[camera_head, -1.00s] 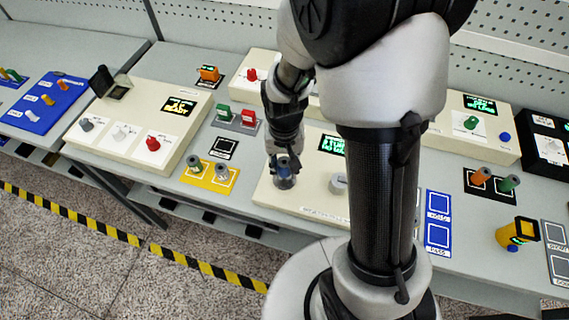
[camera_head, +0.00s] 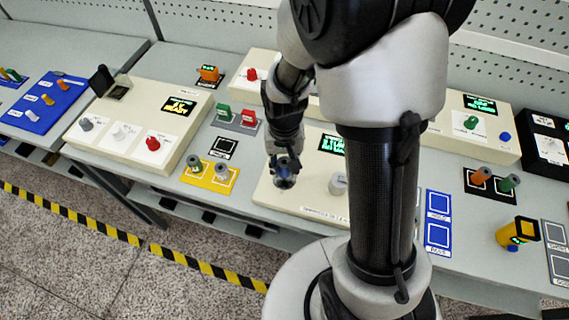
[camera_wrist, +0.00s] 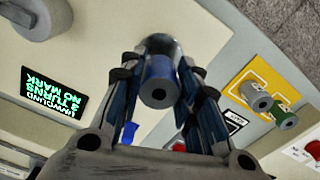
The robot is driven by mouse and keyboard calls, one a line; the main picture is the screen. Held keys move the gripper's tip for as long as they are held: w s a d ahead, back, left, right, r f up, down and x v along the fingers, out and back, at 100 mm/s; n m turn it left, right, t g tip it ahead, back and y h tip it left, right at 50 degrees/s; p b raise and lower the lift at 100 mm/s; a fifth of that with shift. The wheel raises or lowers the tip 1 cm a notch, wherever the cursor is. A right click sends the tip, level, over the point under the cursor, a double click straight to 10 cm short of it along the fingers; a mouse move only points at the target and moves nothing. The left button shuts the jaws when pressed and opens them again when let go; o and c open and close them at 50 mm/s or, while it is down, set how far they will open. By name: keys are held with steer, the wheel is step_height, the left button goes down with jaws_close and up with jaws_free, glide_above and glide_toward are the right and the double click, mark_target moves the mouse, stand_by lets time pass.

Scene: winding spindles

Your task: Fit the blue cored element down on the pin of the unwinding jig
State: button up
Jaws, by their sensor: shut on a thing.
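My gripper (camera_head: 285,166) points down over the front left of a cream box, the unwinding jig (camera_head: 305,205). It is shut on the blue cored element (camera_wrist: 158,72), a short blue-grey cylinder with a dark round hole in its near end. In the wrist view my gripper (camera_wrist: 160,98) has one finger on each side of it. In the head view the element is partly hidden by the fingers, low over the jig's top. The pin is hidden, so I cannot tell whether the element is around it. The jig has a lit display (camera_wrist: 52,93) and a grey knob (camera_head: 338,184).
A yellow tray (camera_head: 209,180) with two spools lies to the left. A cream box with knobs (camera_head: 135,125) stands farther left. Blue squares (camera_head: 438,220) and a dark tray with two spools (camera_head: 489,185) lie to the right. My arm hides part of the bench.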

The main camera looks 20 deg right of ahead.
steer(key=shift+f+b, duration=1.3)
steer(key=shift+f, duration=0.4)
steer(key=o, duration=1.2)
steer(key=shift+c, duration=0.2)
step_height(320, 180, up, 12)
steer(key=shift+r, duration=0.1)
step_height(320, 180, up, 8)
steer(key=n+t, duration=0.1)
steer(key=t, duration=0.1)
glide_above(284, 172)
steer(key=s, duration=0.4)
steer(key=s+r+n+t, duration=0.2)
steer(key=s+r, duration=0.1)
steer(key=s, duration=0.6)
steer(key=shift+s+d+r+t, duration=0.2)
steer(key=shift+d+r+t, duration=0.1)
steer(key=shift+d+r, duration=0.1)
